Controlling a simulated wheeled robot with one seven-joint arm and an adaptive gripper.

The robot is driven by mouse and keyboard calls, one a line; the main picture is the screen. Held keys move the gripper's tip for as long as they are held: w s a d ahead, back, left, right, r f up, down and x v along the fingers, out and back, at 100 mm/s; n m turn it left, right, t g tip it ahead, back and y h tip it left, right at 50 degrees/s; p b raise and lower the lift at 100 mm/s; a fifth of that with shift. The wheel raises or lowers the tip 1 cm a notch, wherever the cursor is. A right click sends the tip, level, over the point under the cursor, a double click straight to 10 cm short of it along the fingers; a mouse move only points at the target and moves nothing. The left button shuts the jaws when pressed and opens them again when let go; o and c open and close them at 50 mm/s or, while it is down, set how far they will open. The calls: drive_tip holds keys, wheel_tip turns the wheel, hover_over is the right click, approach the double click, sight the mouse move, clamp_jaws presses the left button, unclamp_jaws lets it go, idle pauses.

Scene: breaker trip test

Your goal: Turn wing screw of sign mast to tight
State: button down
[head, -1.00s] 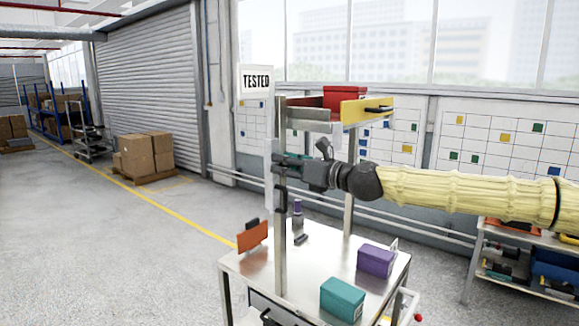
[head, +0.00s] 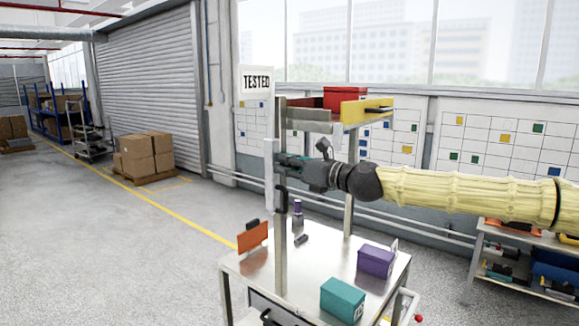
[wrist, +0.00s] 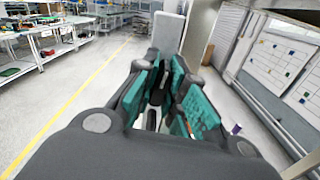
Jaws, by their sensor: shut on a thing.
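The white TESTED sign (head: 256,81) stands at the top of the sign mast, beside the upright post of the metal cart. A pale mast part (head: 268,175) shows below it, left of the post. My gripper (head: 281,161) reaches in from the right at the post, next to this pale part. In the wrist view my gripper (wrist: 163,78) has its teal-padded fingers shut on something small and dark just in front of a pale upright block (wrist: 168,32). The wing screw is mostly hidden between the fingers, and its angle cannot be told.
The cart top (head: 325,262) holds a teal box (head: 342,299), a purple box (head: 375,261) and an orange plate (head: 252,237). A red box (head: 345,97) and a yellow bin (head: 367,109) sit on the upper shelf, above my arm.

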idle(0.3)
drive_tip(key=shift+m, duration=1)
drive_tip(key=shift+m, duration=1)
drive_tip(key=shift+b, duration=0.3)
drive_tip(key=shift+m, duration=0.9)
